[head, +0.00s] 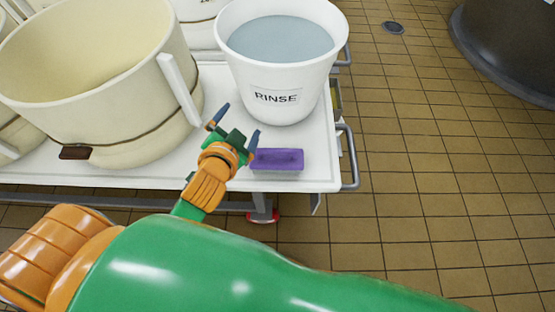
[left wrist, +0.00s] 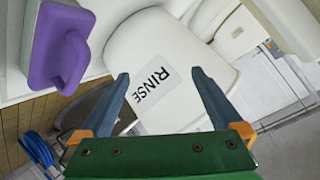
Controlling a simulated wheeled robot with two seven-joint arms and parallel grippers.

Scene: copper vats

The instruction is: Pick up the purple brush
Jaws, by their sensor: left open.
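The purple brush (head: 278,160) lies on the white cart top (head: 318,172) near its front right corner, in front of the white RINSE bucket (head: 283,85). In the left wrist view the purple brush (left wrist: 60,52) is at the upper left and shows a purple handle on a paler block. My left gripper (head: 237,116) is open and empty, just left of the brush and apart from it in the head view. In the left wrist view the fingers of my left gripper (left wrist: 160,80) spread in front of the RINSE label. My right gripper is not in view.
A large cream vat (head: 100,80) stands on the cart to the left. The RINSE bucket holds water. A metal rail (head: 350,160) edges the cart's right side. Tiled floor (head: 430,180) is open to the right, with a dark vat (head: 510,45) at the far right.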

